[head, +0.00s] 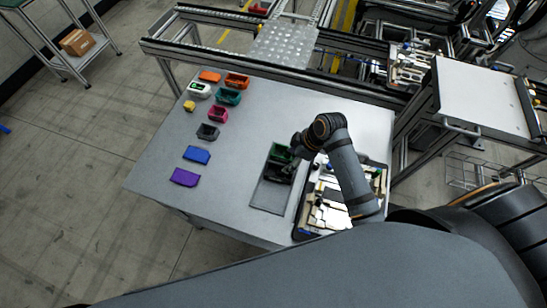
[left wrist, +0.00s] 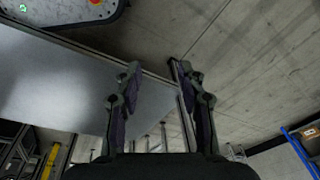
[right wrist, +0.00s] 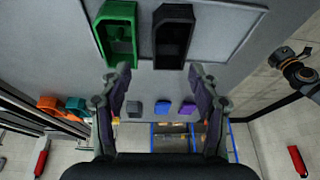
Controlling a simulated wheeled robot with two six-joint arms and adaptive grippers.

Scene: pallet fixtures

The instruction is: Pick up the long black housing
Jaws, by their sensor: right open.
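The long black housing (right wrist: 174,38) is an open, box-like part in the right wrist view, beside a green housing (right wrist: 118,35). Both lie in a shallow grey tray (right wrist: 222,42). In the head view the green housing (head: 281,152) shows at the tray's far end, and my right gripper partly hides the black one. My right gripper (right wrist: 159,76) is open and empty, its fingertips just short of the two housings, roughly between them. My left gripper (left wrist: 158,80) is open and empty beside the table's edge, far from the housings. It does not show in the head view.
A pallet with pale fixtures (head: 328,215) lies right of the tray, under my right arm. A conveyor frame (head: 270,67) runs behind. The table's middle is clear.

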